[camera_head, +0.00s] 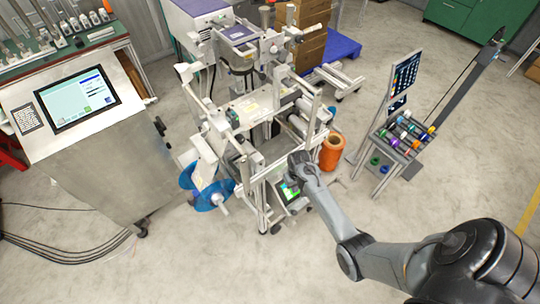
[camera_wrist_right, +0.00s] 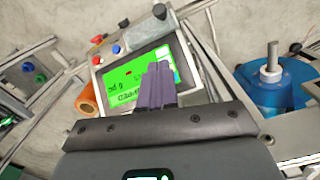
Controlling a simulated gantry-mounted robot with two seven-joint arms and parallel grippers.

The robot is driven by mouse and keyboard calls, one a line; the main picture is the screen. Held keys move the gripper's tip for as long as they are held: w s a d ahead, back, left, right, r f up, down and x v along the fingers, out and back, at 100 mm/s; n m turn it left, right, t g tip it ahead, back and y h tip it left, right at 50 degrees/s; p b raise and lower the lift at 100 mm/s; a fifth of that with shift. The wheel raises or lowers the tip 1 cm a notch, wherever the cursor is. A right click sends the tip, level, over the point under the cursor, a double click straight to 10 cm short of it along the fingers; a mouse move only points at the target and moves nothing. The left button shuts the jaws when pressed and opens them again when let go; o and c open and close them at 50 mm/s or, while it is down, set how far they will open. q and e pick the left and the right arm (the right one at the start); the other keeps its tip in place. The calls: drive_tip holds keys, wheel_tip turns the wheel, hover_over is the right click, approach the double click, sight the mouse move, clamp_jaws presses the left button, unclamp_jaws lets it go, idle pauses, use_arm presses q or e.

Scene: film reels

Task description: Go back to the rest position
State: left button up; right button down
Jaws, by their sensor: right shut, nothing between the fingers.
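My right arm reaches in from the lower right in the head view. My right gripper (camera_head: 291,183) is at the front of the machine, over a small control panel with a green screen (camera_head: 288,191). In the right wrist view, the purple-grey fingers (camera_wrist_right: 157,82) are shut together with nothing between them. They lie in front of the lit green screen (camera_wrist_right: 129,83) and hide part of it. I cannot tell whether the fingertips touch the screen. My left gripper is in neither view.
The machine frame (camera_head: 262,185) surrounds the panel closely. A blue reel (camera_head: 214,196) is at its left, and an orange roll (camera_head: 332,152) is at its right. A rack with colored spools (camera_head: 405,135) stands further right. Open floor lies in front.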

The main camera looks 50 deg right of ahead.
drive_tip(key=s+a+f+g, duration=0.15)
drive_tip(key=s+f, duration=0.35)
drive_tip(key=s, duration=0.6)
drive_tip(key=s+a+r+n+t+h, duration=0.1)
drive_tip(key=s+a+r+n, duration=0.2)
drive_tip(key=a+r, duration=0.3)
drive_tip(key=s+a+r+n+t, duration=0.1)
drive_tip(key=s+a+r+n, duration=0.25)
drive_tip(key=a, duration=0.45)
drive_tip(key=w+a+r+t+y, duration=0.1)
drive_tip(key=a+r+t, duration=0.1)
drive_tip(key=a+r, duration=0.45)
drive_tip(key=w+a+r+t, duration=0.2)
drive_tip(key=a+r, duration=0.1)
drive_tip(key=r, duration=0.6)
wheel_tip(320, 180, up, 25)
drive_tip(key=p, duration=2.5)
drive_tip(key=shift+s+d+n+g, duration=0.35)
